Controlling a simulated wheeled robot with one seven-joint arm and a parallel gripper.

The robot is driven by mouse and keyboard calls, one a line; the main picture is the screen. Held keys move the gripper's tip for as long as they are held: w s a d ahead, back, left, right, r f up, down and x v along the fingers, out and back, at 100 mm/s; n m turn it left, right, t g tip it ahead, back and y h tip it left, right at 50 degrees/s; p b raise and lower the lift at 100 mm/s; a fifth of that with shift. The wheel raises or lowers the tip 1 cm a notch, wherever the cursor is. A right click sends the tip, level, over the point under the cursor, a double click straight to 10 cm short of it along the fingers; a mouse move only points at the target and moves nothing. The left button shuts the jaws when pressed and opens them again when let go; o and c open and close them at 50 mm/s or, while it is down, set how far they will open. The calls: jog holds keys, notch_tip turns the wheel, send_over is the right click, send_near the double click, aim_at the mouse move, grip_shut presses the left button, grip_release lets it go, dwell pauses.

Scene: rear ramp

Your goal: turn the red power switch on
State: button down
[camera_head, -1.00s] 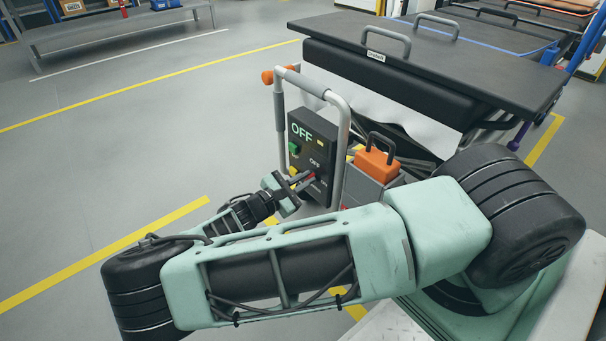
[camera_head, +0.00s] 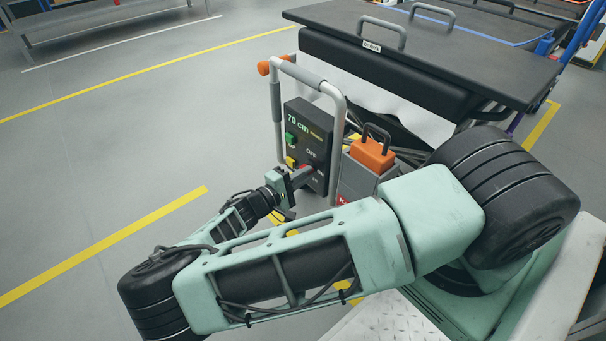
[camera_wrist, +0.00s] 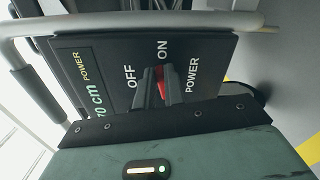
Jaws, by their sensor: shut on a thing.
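The black control panel (camera_head: 318,131) stands on the grey tubular frame. Its display (camera_head: 297,122) is lit and reads 70 cm, with a yellow POWER label beside it. The red power switch (camera_wrist: 162,80) shows between my fingertips in the wrist view, near the ON lettering; OFF is to its left there. Part of the switch is hidden by the fingers. My gripper (camera_wrist: 154,90) is shut on it, also seen in the head view (camera_head: 302,177) at the lower part of the panel.
A green button (camera_head: 290,139) and a yellow button (camera_head: 290,161) sit at the panel's left edge. An orange box with a black handle (camera_head: 371,154) stands right of the panel. A dark-topped lift table (camera_head: 450,60) is behind. Floor to the left is clear.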

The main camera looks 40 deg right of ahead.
jog(key=shift+f+m, duration=0.25)
jog(key=shift+m, duration=0.95)
jog(key=c, duration=1.5)
grip_release()
jog(key=shift+a, duration=0.1)
jog(key=a, duration=0.5)
jog(key=a+p, duration=0.1)
jog(key=a, duration=0.5)
jog(key=a+p, duration=0.1)
jog(key=a, duration=0.5)
jog(key=shift+s+a, duration=0.15)
jog(key=shift+s, duration=0.15)
